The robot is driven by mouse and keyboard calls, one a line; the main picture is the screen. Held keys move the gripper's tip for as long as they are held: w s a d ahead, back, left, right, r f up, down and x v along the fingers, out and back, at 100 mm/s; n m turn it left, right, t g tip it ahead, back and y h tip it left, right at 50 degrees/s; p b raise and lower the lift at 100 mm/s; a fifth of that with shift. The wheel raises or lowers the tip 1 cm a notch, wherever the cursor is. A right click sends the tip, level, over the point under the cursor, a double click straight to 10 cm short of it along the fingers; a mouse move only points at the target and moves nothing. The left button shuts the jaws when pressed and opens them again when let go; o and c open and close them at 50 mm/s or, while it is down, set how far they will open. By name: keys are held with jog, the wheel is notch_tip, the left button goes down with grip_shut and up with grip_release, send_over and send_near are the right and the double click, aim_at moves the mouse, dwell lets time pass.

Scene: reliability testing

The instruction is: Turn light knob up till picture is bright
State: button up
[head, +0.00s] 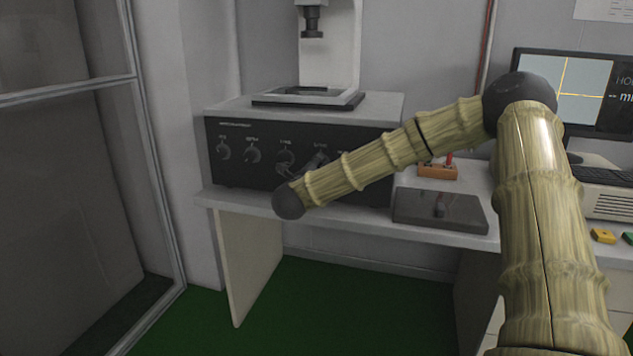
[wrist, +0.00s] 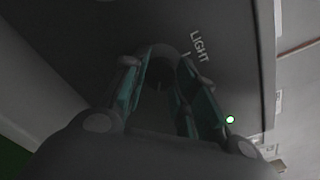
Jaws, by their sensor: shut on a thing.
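The light knob (wrist: 158,56) is a dark round knob in the wrist view, beside the white word LIGHT on a dark panel. My gripper (wrist: 162,78) has its two teal-lined fingers on either side of it and is shut on it. In the head view my gripper (head: 316,163) is at the front panel (head: 235,172) of a grey-topped box, partly hidden by my arm. It covers the knob there. The monitor screen (head: 585,92) at the right shows yellow lines on grey-blue and some white text; my arm hides part of the monitor.
Other knobs (head: 253,155) line the panel to the left. A microscope-like stand (head: 330,60) is on the box. A dark flat block (head: 440,209) and an orange-brown block (head: 437,171) lie on the bench. A small bright green-white light (wrist: 230,120) shows on the panel.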

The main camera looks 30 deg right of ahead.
jog(key=f+m+b, duration=0.1)
jog(key=m+b, duration=0.1)
jog(key=b, duration=0.1)
jog(key=shift+s+d+f+m, duration=0.1)
jog(key=shift+m, duration=0.2)
jog(key=shift+c, duration=0.2)
jog(key=m+b, duration=0.2)
jog(key=b, duration=0.1)
jog(key=shift+r, duration=0.2)
jog(key=shift+r+m+b, duration=0.1)
jog(key=shift+m+b, duration=0.2)
jog(key=shift+m, duration=0.1)
jog(key=o, duration=1.1)
jog(key=shift+c, duration=0.2)
jog(key=shift+r, duration=0.15)
jog(key=v, duration=1.2)
